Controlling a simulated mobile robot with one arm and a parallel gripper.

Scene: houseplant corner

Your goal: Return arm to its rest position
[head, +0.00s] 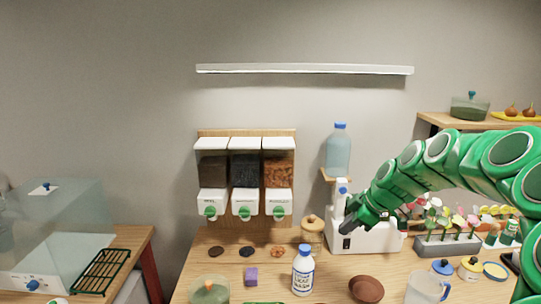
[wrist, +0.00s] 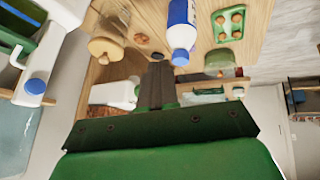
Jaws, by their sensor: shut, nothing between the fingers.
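My gripper (head: 350,222) is at the end of my green arm, which reaches in from the right edge of the head view. It is over the table, in front of the white dispenser machine (head: 375,238). I cannot tell whether it touches the machine. In the wrist view the dark fingers (wrist: 156,84) are together with nothing between them. Below and beyond them is the wooden table (wrist: 215,12).
A white bottle with a blue cap (head: 303,270), a brown bowl (head: 366,289) and a clear pitcher (head: 422,288) stand on the table. Hoppers (head: 246,170) hang on the wall. A blue water bottle (head: 338,152) stands above the machine. Potted flowers (head: 448,243) are at right.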

